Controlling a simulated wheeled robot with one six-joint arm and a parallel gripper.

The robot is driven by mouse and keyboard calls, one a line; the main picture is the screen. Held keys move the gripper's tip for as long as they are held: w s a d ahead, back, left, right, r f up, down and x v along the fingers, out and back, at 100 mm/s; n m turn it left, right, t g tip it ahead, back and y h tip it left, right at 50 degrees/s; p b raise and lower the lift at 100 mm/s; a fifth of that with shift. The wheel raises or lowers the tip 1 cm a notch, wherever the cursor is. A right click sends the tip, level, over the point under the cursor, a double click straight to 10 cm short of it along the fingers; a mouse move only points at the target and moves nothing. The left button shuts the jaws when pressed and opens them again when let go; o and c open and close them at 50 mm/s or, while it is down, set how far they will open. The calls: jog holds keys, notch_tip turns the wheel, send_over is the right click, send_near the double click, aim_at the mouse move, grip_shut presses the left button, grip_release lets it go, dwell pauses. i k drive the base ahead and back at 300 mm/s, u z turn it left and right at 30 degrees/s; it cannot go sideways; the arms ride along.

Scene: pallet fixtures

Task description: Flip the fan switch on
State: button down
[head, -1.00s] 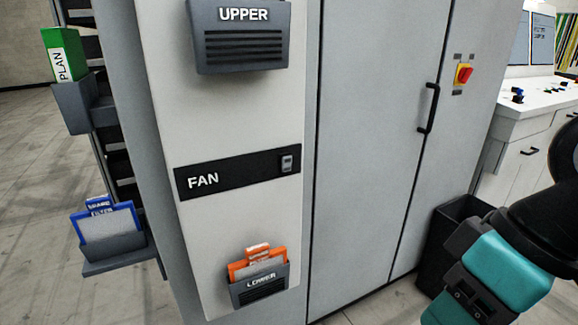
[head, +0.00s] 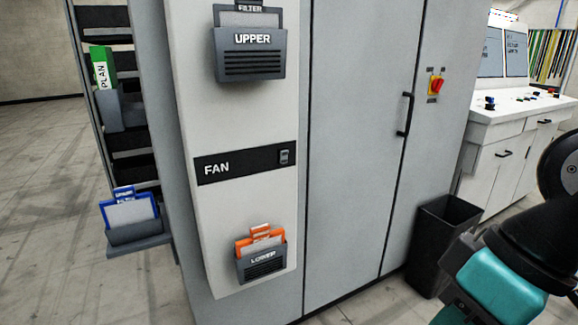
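The fan switch (head: 285,157) is a small grey rocker at the right end of a black strip labelled FAN (head: 217,168). The strip runs across the white side panel of a grey cabinet. The switch is too small to tell which way it is set. My arm shows at the lower right, in black and teal, well apart from the switch. My gripper is not clearly seen in this view.
The UPPER holder (head: 250,65) is above the strip and the LOWER holder (head: 264,267), with an orange-framed filter, is below. A green PLAN binder (head: 103,67) and blue-framed filter (head: 130,210) are at left. A black bin (head: 440,243) stands right of the cabinet.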

aim_at(284, 154)
jog(key=u, duration=0.9)
jog(key=i, duration=0.6)
jog(key=z, duration=1.25)
